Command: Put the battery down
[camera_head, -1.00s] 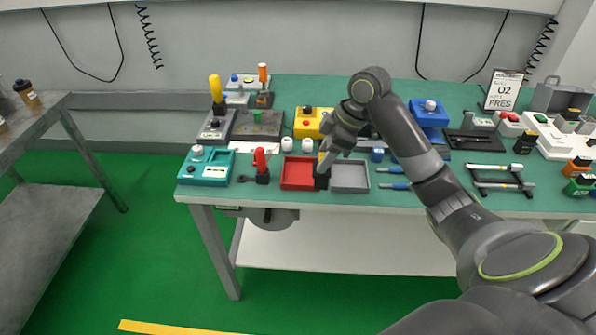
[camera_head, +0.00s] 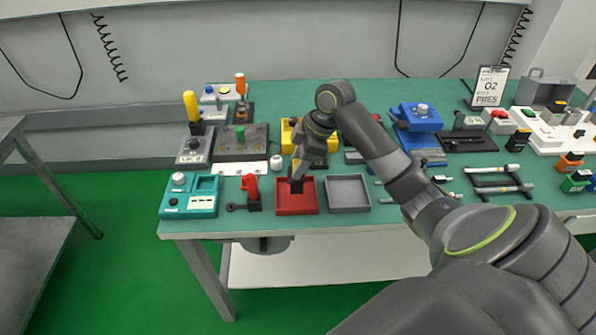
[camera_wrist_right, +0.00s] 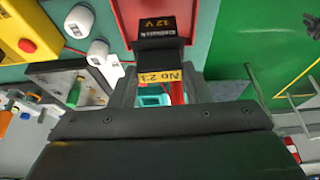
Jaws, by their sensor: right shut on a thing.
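My right gripper (camera_head: 298,174) points down over the red tray (camera_head: 297,209) on the green-topped bench. It is shut on a dark battery (camera_head: 296,187), which shows at the gripper's tip. In the right wrist view the battery (camera_wrist_right: 160,38) is black with "12 V" markings and a yellow label, between the fingers (camera_wrist_right: 160,85). The red tray (camera_wrist_right: 127,14) lies behind it there. I cannot tell whether the battery touches the tray floor. My left gripper is not in view.
A grey tray (camera_head: 347,206) sits just right of the red one. A red-handled tool (camera_head: 251,188) and a teal device (camera_head: 190,197) stand to the left. A yellow box (camera_head: 289,134) is behind. The bench's front edge is close.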

